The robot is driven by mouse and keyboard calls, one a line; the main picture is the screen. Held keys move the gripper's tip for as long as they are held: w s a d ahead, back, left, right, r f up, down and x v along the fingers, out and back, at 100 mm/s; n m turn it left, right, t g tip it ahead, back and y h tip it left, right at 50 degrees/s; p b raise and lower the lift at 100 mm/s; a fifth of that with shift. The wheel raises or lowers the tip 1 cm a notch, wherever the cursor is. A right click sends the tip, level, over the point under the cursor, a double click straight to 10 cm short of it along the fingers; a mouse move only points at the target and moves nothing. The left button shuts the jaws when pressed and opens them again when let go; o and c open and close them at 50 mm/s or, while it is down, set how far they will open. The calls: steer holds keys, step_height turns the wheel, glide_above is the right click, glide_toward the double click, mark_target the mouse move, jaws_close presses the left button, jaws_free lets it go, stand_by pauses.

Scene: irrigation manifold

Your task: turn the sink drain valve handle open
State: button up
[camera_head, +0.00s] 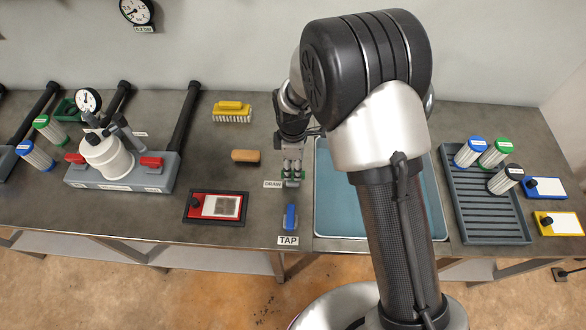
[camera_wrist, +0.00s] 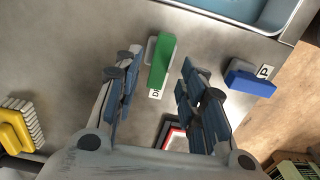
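The drain valve handle is a green bar (camera_wrist: 161,62) on a grey base, beside a partly hidden label, in the wrist view. In the head view only a bit of its green (camera_head: 303,175) shows beside my gripper (camera_head: 292,180), near the DRAIN label (camera_head: 272,184). In the wrist view my gripper (camera_wrist: 158,75) is open, with one finger on each side of the green handle. Gaps show between the fingers and the handle, though I cannot tell the height between them. The blue TAP handle (camera_head: 290,217) is nearer the front edge, and it also shows in the wrist view (camera_wrist: 250,78).
The blue sink basin (camera_head: 332,200) lies just right of the handles, partly behind my arm. A wooden-backed brush (camera_head: 246,156), a yellow brush (camera_head: 232,111) and a red-and-black tray (camera_head: 216,207) lie to the left. A grey ribbed rack (camera_head: 486,220) stands at the far right.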

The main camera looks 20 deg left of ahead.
mark_target(293, 173)
step_height(293, 173, up, 9)
stand_by(0.3)
stand_by(0.4)
steer(key=s+d+r+m+t, duration=0.1)
steer(key=s+d+r+m, duration=0.1)
steer(key=d+r+m, duration=0.5)
steer(key=s+d+r+m+t, duration=0.1)
steer(key=s+d+r+m, duration=0.2)
steer(key=d+r, duration=0.7)
steer(key=s+d+r+m+t, duration=0.1)
steer(key=s+d+r+m, duration=0.1)
steer(key=s+d+m, duration=0.3)
steer(key=s+d+r+m+t, duration=0.1)
steer(key=s+d+m, duration=0.4)
steer(key=s, duration=0.5)
steer(key=shift+d+r+m+t, duration=0.3)
steer(key=shift+d+r+m, duration=0.1)
steer(key=shift+r, duration=0.45)
